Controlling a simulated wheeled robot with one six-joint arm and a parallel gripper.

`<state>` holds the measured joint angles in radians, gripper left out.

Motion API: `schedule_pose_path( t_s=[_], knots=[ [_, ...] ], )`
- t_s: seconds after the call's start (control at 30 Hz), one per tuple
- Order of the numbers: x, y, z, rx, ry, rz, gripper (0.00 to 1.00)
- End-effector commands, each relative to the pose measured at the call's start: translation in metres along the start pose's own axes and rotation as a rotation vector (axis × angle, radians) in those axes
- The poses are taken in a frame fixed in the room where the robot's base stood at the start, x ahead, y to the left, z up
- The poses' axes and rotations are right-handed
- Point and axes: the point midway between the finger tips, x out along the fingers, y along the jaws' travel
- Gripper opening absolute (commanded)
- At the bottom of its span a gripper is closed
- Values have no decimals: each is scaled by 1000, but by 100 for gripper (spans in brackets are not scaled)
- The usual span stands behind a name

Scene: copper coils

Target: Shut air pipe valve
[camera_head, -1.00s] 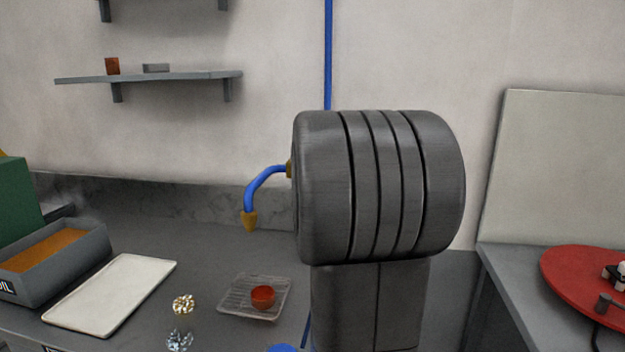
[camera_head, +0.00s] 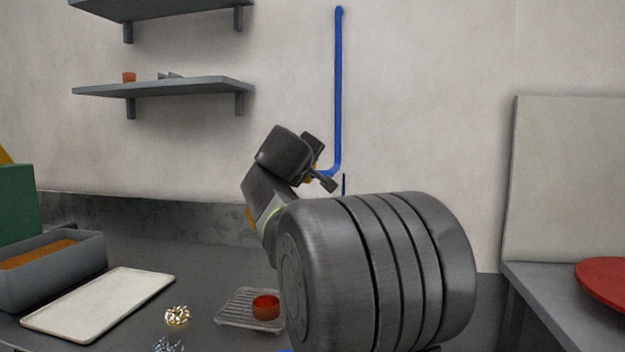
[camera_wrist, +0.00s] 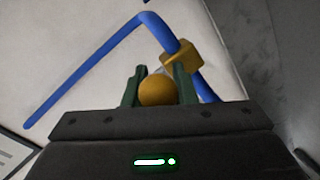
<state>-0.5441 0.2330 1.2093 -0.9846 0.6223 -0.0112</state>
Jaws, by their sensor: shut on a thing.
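The blue air pipe (camera_head: 339,90) runs down the back wall and bends left behind my gripper (camera_head: 319,172). In the wrist view the pipe (camera_wrist: 85,80) bends and passes through a brass-yellow valve block (camera_wrist: 181,57). A round yellow knob (camera_wrist: 158,91) sits between the two dark green fingers of my gripper (camera_wrist: 160,74), which are shut on it. The valve block lies just beyond the fingertips. In the head view the knob is hidden, and only a bit of yellow shows by the fingers. The pipe's nozzle tip (camera_head: 250,217) barely shows left of my arm.
A wire rack with a red cup (camera_head: 266,307), a white tray (camera_head: 100,303) and a grey oil bath (camera_head: 50,270) stand on the counter. Wall shelves (camera_head: 165,88) hang upper left. A red disc (camera_head: 603,279) lies on the right counter. The wall right of the pipe is clear.

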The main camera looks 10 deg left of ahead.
Motion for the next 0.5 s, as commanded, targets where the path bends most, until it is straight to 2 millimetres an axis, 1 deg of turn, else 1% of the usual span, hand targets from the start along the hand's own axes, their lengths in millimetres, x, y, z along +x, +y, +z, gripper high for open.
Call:
schedule_pose_path(
  t_s=[0.1, 0.5],
  knots=[
    [-1, -4, -5, 10, -31, 24, 0],
    [-4, -7, -14, 43, -152, 100, 0]
  ],
)
